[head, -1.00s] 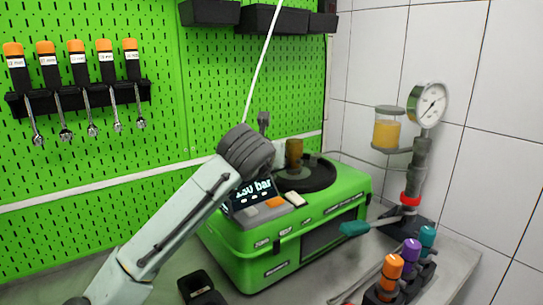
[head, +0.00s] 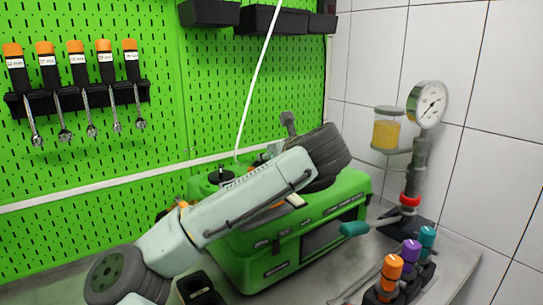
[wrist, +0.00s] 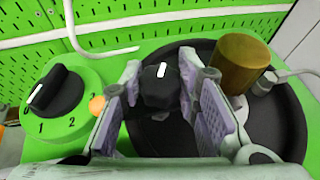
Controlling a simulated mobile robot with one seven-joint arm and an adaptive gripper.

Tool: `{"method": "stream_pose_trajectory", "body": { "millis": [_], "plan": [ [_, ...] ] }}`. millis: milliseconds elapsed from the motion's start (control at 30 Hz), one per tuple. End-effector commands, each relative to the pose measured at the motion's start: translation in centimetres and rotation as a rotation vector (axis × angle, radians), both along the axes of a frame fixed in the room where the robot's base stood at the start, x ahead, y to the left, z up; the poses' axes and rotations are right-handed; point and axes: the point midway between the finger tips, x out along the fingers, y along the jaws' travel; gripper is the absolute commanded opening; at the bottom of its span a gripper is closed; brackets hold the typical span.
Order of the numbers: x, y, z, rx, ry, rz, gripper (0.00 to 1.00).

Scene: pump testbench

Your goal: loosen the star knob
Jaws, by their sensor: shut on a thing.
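The star knob (wrist: 158,86) is black with a white mark on top. In the wrist view it stands over the black round plate (wrist: 275,120) on top of the green pump unit (head: 262,262). My gripper (wrist: 160,76) has its two purple-grey padded fingers on either side of the knob and is shut on it. In the head view my arm's wrist hides the knob and the fingers. The lower part of the knob is hard to make out.
Close left is a green dial (wrist: 75,120) with a black handle; close right, an amber cylinder (wrist: 240,62). A white tube (head: 256,85) rises behind. The gauge stand (head: 418,165), teal handle (head: 354,229) and coloured-top tools (head: 391,268) are at right.

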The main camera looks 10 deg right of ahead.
Motion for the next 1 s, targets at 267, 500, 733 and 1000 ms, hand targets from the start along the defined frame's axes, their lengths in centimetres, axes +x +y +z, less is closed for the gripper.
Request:
{"method": "stream_pose_trajectory", "body": {
  "millis": [267, 500, 733, 1000],
  "plan": [
    [0.02, -0.13, 0.29, 0.005, -0.005, 0.238, 0.01],
    [0.02, -0.14, 0.28, 0.003, -0.006, 0.384, 0.01],
    [0.05, -0.15, 0.13, 0.0, -0.002, 0.459, 0.01],
    [0.07, -0.13, 0.01, 0.0, 0.001, 0.482, 0.01]
  ]
}}
